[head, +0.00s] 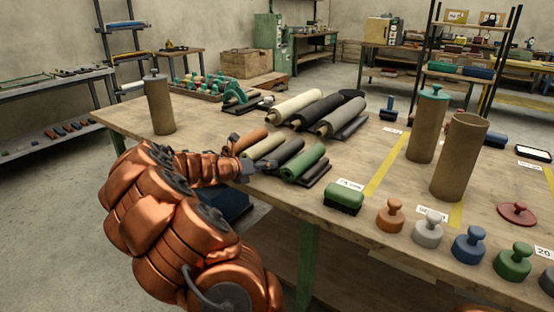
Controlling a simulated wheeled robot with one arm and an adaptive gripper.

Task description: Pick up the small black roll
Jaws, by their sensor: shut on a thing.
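The small black roll (287,152) lies in a row of small rolls near the table's front left edge, between a beige roll (266,146) and a green roll (305,161). My copper arm reaches in from the lower left. My gripper (249,168) is at the near left ends of these rolls and is shut on the small black roll's near end. The fingers are small and partly hidden here. I cannot tell whether the roll is lifted off its rest.
Larger cream, black and grey rolls (341,117) lie just behind. A brown roll (249,140) lies at the left of the small row. A brown cylinder (159,104) stands behind my arm. Tall tubes (459,160) and several knobbed weights (468,245) stand on the right.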

